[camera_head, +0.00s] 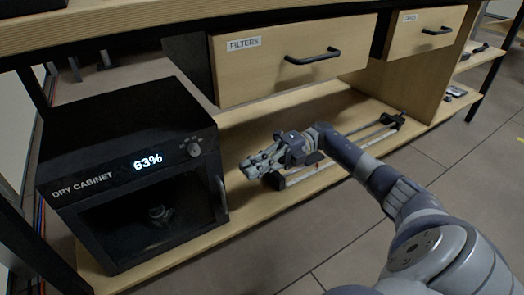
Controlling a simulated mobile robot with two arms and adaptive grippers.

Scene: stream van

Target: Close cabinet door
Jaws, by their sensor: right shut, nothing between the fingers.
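The black dry cabinet (118,125) stands on the low wooden shelf at the left, with "63%" lit on its front. Its dark glass door (140,222) looks flush with the front, with a small object dimly visible behind the glass. The door's handle (220,198) is a vertical bar at the right edge. My right arm reaches in from the lower right, and my right gripper (250,168) is shut and empty. It is just right of the cabinet, apart from the handle, above the shelf. My left gripper is not in view.
A drawer labelled "FILTERS" (295,62) sticks out above, and a second drawer (424,32) is to its right. A rail-like slider (350,142) lies on the low shelf (232,115) behind my arm. The tiled floor (270,255) in front is clear.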

